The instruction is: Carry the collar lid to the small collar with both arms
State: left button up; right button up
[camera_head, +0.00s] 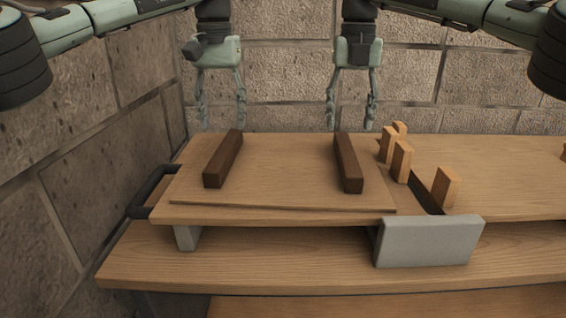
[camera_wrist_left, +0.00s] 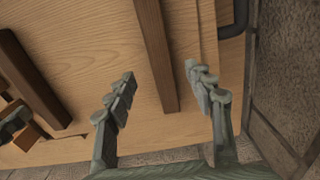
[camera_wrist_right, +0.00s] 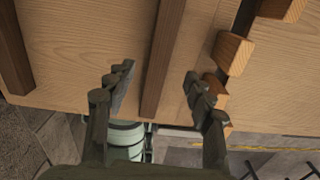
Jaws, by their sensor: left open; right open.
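The collar lid (camera_head: 285,175) is a thin wooden board lying flat on a wooden platform, with two dark battens on top. My left gripper (camera_head: 221,122) is open and empty at the far end of the left batten (camera_head: 223,160); in the left wrist view this batten (camera_wrist_left: 157,55) runs between its fingers. My right gripper (camera_head: 351,122) is open and empty near the far end of the right batten (camera_head: 348,163); in the right wrist view that batten (camera_wrist_right: 162,60) lies between its fingers. Neither gripper clearly touches a batten. I cannot identify the small collar with certainty.
Several upright wooden blocks (camera_head: 446,187) stand along a dark strip right of the lid. A grey plate (camera_head: 430,241) fronts the platform, and a black handle (camera_head: 150,196) sticks out at its left. A stone wall (camera_head: 290,85) is close behind. The platform's right side is mostly clear.

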aim_at(346, 147)
pick_arm(q)
jog(key=shift+f, duration=3.95)
pick_arm(e)
jog(key=shift+f, duration=3.9)
pick_arm(q)
jog(key=shift+c, duration=0.2)
pick_arm(e)
jog(key=shift+c, duration=0.2)
pick_arm(q)
grip_shut()
pick_arm(e)
grip_shut()
pick_arm(q)
jog(key=shift+w+r, duration=0.1)
pick_arm(e)
jog(key=shift+r, duration=0.1)
